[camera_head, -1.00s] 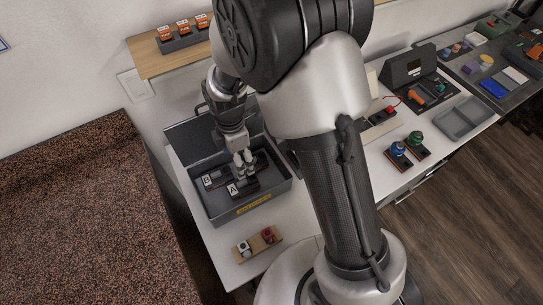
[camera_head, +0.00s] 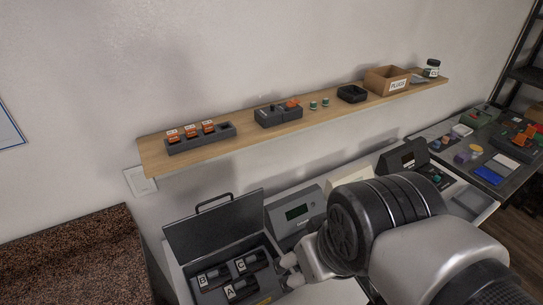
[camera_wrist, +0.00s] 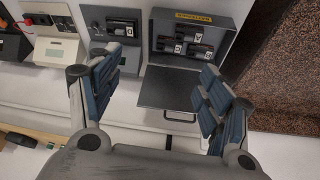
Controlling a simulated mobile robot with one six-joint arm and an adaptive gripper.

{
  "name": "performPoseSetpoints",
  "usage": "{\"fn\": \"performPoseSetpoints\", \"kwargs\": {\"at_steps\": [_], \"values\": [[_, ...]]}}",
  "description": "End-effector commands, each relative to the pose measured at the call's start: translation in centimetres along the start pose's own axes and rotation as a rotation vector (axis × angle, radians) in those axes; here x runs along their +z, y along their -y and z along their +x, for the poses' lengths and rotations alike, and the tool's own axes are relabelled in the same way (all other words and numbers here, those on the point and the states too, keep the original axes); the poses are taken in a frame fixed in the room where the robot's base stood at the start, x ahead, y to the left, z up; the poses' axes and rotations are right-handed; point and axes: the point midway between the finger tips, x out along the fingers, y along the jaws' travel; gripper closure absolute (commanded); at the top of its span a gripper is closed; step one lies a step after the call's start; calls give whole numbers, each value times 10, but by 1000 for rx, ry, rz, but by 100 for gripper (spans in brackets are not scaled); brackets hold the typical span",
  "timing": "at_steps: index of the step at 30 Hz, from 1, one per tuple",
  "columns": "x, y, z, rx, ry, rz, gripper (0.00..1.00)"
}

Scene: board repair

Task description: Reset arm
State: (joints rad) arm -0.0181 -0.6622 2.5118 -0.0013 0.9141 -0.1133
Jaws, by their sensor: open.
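My gripper (camera_wrist: 160,98) is open and empty in the wrist view, its blue-padded fingers spread wide. In the head view, my gripper (camera_head: 290,271) shows at the right side of the open grey case (camera_head: 273,249), partly hidden by my wrist and arm. The case also shows in the wrist view (camera_wrist: 221,55), beyond the fingertips, with its lid (camera_wrist: 168,88) open. Inside lie dark blocks labelled A (camera_head: 240,290), B (camera_head: 213,277) and C (camera_head: 249,263). I cannot tell from the pictures exactly how high the gripper is above the bench.
A wooden shelf (camera_head: 335,118) on the wall holds a rack of orange modules (camera_head: 201,138), small devices and a cardboard box (camera_head: 387,80). A grey device with a display (camera_head: 296,212) stands beside the case. A speckled brown counter (camera_head: 75,262) is at left.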

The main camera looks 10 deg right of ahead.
Motion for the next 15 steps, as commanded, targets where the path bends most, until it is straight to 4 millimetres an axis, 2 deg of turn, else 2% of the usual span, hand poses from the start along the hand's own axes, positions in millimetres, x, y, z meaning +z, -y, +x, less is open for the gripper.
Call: {"fn": "performPoseSetpoints", "kwargs": {"at_steps": [5, 15], "values": [[15, -3, -8, 10, -29, 124, 29], [16, -3, -9, 10, -29, 135, 29]]}}
